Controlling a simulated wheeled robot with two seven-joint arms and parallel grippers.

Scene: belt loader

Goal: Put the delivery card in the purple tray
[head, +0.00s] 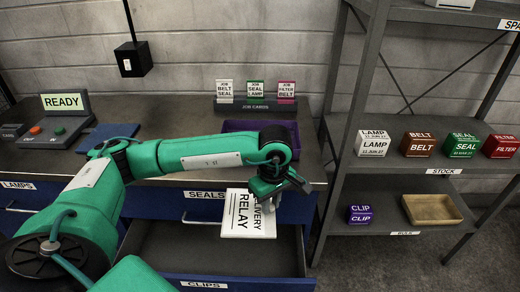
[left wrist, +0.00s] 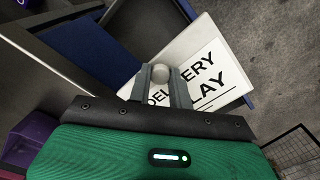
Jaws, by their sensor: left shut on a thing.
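The delivery card (head: 243,222) is a white plate reading DELIVERY RELAY; it also shows in the left wrist view (left wrist: 205,75). My left gripper (head: 283,188) is shut on the card, with a pale round knob (left wrist: 160,73) between its fingers in the left wrist view. The card hangs over the open clips drawer (head: 200,250), in front of the bench edge. The purple tray (head: 262,126) lies on the bench behind my left forearm, which hides much of it. My right gripper is out of view.
Job cards (head: 256,90) stand in a holder at the back of the bench. A control box (head: 50,130) reading READY and a blue pad (head: 108,136) are at left. A shelf rack (head: 420,177) with boxes and a wooden tray (head: 432,209) stands at right.

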